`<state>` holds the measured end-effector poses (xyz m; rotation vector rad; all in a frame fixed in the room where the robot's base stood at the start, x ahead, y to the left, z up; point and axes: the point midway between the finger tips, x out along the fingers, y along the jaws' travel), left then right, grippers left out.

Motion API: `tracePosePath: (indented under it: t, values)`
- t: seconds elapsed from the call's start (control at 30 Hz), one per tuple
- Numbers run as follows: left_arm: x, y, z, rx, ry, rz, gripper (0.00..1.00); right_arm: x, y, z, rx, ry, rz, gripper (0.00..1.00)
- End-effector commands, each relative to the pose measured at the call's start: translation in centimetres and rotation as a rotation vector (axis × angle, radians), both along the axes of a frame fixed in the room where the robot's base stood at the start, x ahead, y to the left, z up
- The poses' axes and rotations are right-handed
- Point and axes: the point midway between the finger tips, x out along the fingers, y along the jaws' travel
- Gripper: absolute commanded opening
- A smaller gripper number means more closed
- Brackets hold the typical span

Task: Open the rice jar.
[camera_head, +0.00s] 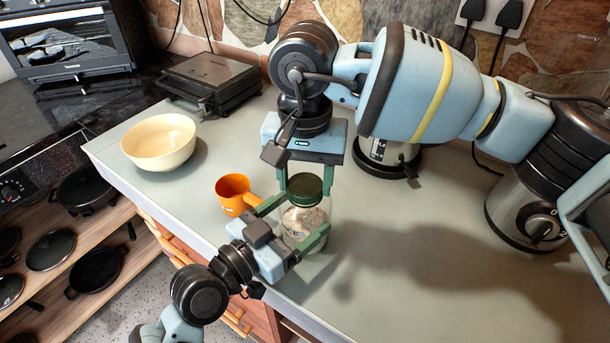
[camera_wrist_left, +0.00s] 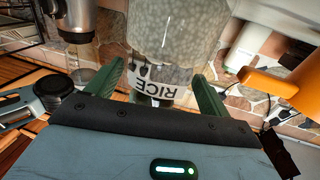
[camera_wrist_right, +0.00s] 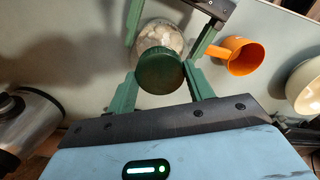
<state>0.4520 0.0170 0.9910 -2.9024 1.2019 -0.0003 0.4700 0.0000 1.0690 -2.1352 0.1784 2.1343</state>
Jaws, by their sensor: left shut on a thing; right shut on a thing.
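The rice jar (camera_head: 302,224) is a clear glass jar with pale contents, standing upright on the counter; its RICE label shows upside down in the left wrist view (camera_wrist_left: 158,86). Its dark green lid (camera_head: 304,185) sits on the jar's mouth and also shows in the right wrist view (camera_wrist_right: 160,72). My left gripper (camera_head: 304,215) is shut on the jar's body from the front left, one green finger on each side. My right gripper (camera_head: 305,188) reaches down from above and is shut on the lid. The fingers partly cover the jar.
An orange cup with a handle (camera_head: 233,195) stands close to the jar's left. A cream bowl (camera_head: 160,144) and a dark grill press (camera_head: 208,80) are farther left. A steel appliance (camera_head: 520,215) stands at right.

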Motion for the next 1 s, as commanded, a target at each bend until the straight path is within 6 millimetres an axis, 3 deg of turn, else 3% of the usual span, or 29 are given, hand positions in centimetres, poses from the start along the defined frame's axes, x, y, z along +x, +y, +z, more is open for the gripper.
tracePosePath:
  t: [0.3,0.5,1.0]
  values:
    - [0.05,0.04,-0.02,0.0,0.0,0.001,0.17,-0.08,0.02,0.04,0.001,0.002,0.498,0.25]
    - [0.06,0.04,-0.02,0.001,-0.001,0.001,0.17,-0.08,0.01,0.05,0.001,0.002,0.709,0.25]
    - [0.04,0.03,-0.02,0.001,-0.001,0.001,0.17,-0.1,0.03,0.05,0.001,0.002,0.719,0.25]
